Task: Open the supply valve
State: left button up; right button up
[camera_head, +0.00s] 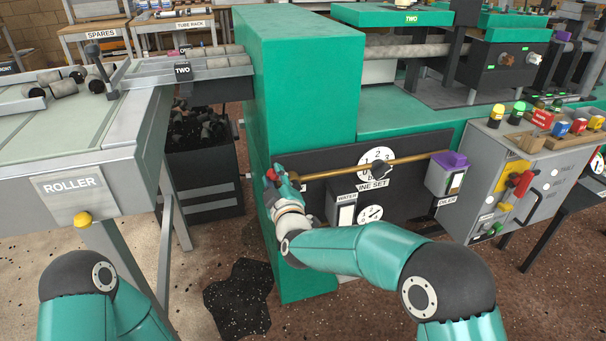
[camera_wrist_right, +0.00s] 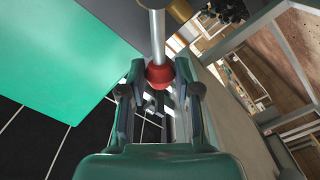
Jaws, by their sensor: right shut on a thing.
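The supply valve handle, a red knob (camera_head: 271,174), is at the left end of a brass pipe (camera_head: 405,159) on the black panel (camera_head: 318,160) of the green machine. In the right wrist view the red knob (camera_wrist_right: 159,76) sits at the end of a silver rod (camera_wrist_right: 157,35). My right gripper (camera_head: 281,182) is shut on the red knob, with one finger on each side of it. The fingers partly hide the knob and the pipe's left end in the head view. Only my left arm shows at the lower left; its gripper is out of view.
A dial (camera_head: 377,161), a water box (camera_head: 346,212) and a smaller gauge (camera_head: 370,214) are on the panel below and beside the pipe. A purple-topped box (camera_head: 446,176) stands at the pipe's right end. The roller table (camera_head: 72,186) and a black bin (camera_head: 203,172) are at left.

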jog(key=shift+s+a+f+n, duration=0.1)
jog(key=shift+a+f+n, duration=0.3)
jog(key=shift+n, duration=0.35)
jog(key=shift+s+a+f+n, duration=0.15)
jog(key=shift+f+n, duration=0.3)
jog(key=shift+n, duration=0.3)
jog(key=f+n, duration=0.1)
jog(key=n, duration=0.2)
jog(key=shift+a+f, duration=0.35)
jog(key=shift+f, duration=0.05)
